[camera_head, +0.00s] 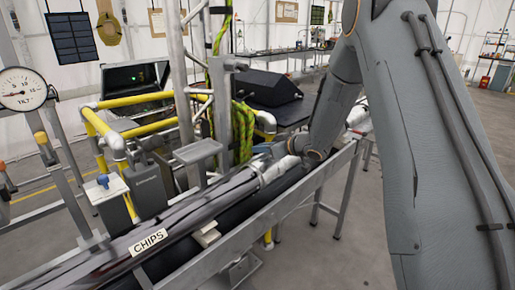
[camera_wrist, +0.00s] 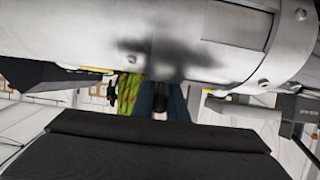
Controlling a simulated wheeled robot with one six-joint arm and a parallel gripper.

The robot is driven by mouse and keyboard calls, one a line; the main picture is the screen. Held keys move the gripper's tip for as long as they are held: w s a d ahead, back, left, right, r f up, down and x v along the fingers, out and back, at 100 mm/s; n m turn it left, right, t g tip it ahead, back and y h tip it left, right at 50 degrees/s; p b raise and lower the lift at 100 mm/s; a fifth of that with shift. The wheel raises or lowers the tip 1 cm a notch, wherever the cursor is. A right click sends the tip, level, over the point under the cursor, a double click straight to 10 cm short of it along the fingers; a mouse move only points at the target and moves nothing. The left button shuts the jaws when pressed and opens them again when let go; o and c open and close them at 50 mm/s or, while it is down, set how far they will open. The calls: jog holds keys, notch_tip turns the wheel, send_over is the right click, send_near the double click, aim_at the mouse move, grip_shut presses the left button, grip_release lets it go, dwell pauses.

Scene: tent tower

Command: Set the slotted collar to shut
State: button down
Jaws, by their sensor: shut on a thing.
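A silver metal cylinder with round bolt heads, which looks like the slotted collar (camera_wrist: 190,35), fills the top of the wrist view. A dark smudge marks its middle. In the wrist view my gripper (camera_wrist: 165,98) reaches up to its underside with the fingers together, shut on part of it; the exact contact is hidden. In the head view my arm comes down from the upper right and ends at a pale pipe section (camera_head: 277,169) on the rail. The fingertips, and the collar's slot and setting, cannot be made out there.
A long dark tube labelled CHIPS (camera_head: 149,242) lies along a grey rail frame (camera_head: 270,222). Upright grey posts (camera_head: 183,100), yellow pipe railings (camera_head: 135,100) and a round gauge (camera_head: 22,89) stand to the left. Open floor (camera_head: 350,255) lies at the lower right.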

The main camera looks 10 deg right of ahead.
jog(key=shift+s+a+f, duration=0.1)
jog(key=shift+f, duration=0.3)
jog(key=c, duration=1.7)
grip_release()
jog(key=shift+c, duration=0.2)
jog(key=shift+r, duration=0.1)
jog(key=shift+r, duration=0.1)
jog(key=b+v, duration=0.1)
jog(key=v, duration=0.6)
jog(key=shift+s+d+b, duration=0.15)
jog(key=shift+d+b, duration=0.15)
jog(key=shift+b, duration=0.1)
